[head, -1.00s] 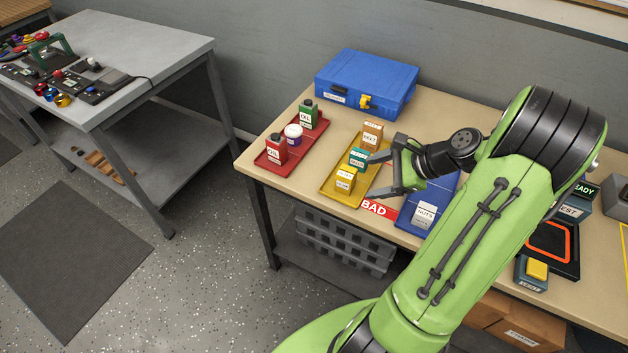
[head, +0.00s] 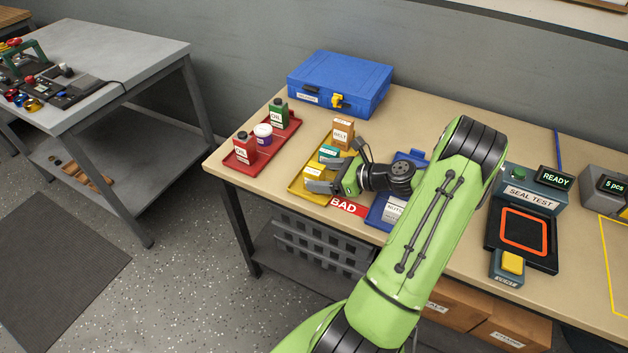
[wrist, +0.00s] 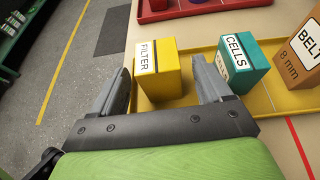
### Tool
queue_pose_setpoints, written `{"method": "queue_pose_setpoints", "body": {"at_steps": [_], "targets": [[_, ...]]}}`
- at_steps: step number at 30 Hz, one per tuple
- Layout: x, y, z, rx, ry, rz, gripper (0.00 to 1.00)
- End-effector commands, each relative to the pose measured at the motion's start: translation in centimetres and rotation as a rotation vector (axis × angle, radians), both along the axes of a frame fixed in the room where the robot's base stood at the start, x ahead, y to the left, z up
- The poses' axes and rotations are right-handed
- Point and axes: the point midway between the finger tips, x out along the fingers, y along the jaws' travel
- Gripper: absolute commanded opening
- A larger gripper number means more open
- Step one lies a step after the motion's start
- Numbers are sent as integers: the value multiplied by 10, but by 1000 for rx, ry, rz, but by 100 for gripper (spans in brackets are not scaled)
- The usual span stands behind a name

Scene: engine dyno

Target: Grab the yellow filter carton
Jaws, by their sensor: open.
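The yellow filter carton (wrist: 165,73) stands upright in the yellow tray (wrist: 262,98), with its FILTER label showing in the wrist view. My gripper (wrist: 168,85) is open, with one finger on each side of the carton and a gap to each. In the head view, my gripper (head: 328,180) is over the front of the yellow tray (head: 297,188), and the carton (head: 312,171) is partly hidden behind it. The teal CELLS carton (wrist: 233,62) stands just right of the right finger. The brown BELT carton (wrist: 303,58) is farther right.
A red tray (head: 238,162) with oil bottles and a white-lidded jar lies to the left. A blue case (head: 340,82) stands at the back. A blue tray (head: 378,212) is right of my gripper, and the seal test station (head: 525,205) is farther right.

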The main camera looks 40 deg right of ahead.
Motion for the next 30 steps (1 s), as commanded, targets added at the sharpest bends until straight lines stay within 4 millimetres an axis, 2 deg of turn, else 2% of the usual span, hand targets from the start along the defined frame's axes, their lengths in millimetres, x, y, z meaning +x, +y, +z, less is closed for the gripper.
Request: {"method": "queue_pose_setpoints", "body": {"at_steps": [6,14,17,26,30], "targets": [[34,15,-19,1,0,5,78],[41,16,-18,-1,0,1,78],[40,16,-18,0,0,2,65],[40,16,-18,0,0,2,20],[40,16,-18,0,-1,2,20]]}}
